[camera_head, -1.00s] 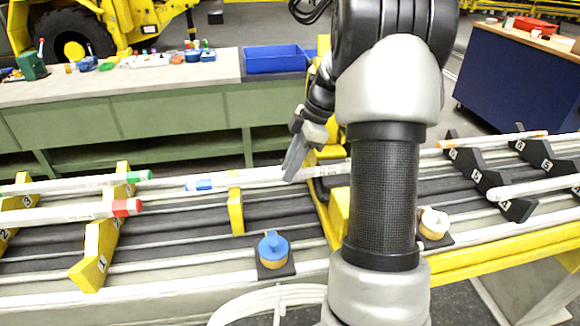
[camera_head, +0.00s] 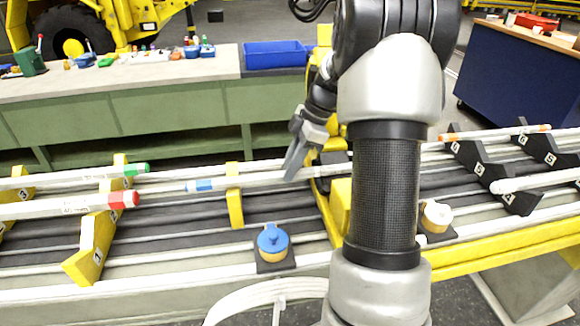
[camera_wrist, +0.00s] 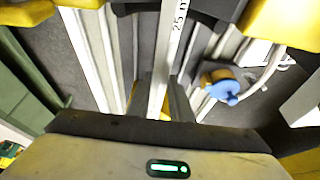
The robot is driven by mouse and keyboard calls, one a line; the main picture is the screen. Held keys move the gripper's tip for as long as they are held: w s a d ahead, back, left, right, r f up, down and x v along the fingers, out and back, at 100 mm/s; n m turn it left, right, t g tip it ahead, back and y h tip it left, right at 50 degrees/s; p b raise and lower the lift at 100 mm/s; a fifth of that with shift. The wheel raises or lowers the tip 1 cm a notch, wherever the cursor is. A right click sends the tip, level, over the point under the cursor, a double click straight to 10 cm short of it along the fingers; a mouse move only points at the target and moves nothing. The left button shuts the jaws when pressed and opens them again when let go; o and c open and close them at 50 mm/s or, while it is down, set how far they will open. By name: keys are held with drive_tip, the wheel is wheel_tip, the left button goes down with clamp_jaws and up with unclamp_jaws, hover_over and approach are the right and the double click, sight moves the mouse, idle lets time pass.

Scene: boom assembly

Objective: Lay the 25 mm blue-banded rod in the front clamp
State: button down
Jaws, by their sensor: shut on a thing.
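In the wrist view the rod (camera_wrist: 168,60) runs away from the jaws and shows part of a "25 m" print. A slim yellow upright (camera_head: 235,208) stands at the rod just right of the band, its top showing above the rod. I cannot tell whether they touch. The rod's right end is hidden, and I cannot tell which fitting is the front clamp.
A blue-topped knob (camera_head: 272,243) and a white-topped one (camera_head: 436,217) stand along the near rail. Yellow numbered racks (camera_head: 92,248) at left hold red- and green-ended rods. Black numbered racks (camera_head: 480,172) at right hold more rods. A bench with a blue bin (camera_head: 276,58) stands behind.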

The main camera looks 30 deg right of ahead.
drive_tip(key=c, duration=1.5)
unclamp_jaws()
drive_tip(key=p+v, duration=0.2)
drive_tip(key=v, duration=1.5)
drive_tip(key=shift+d+r, duration=0.15)
drive_tip(key=shift+r, duration=0.05)
drive_tip(key=shift+s, duration=0.15)
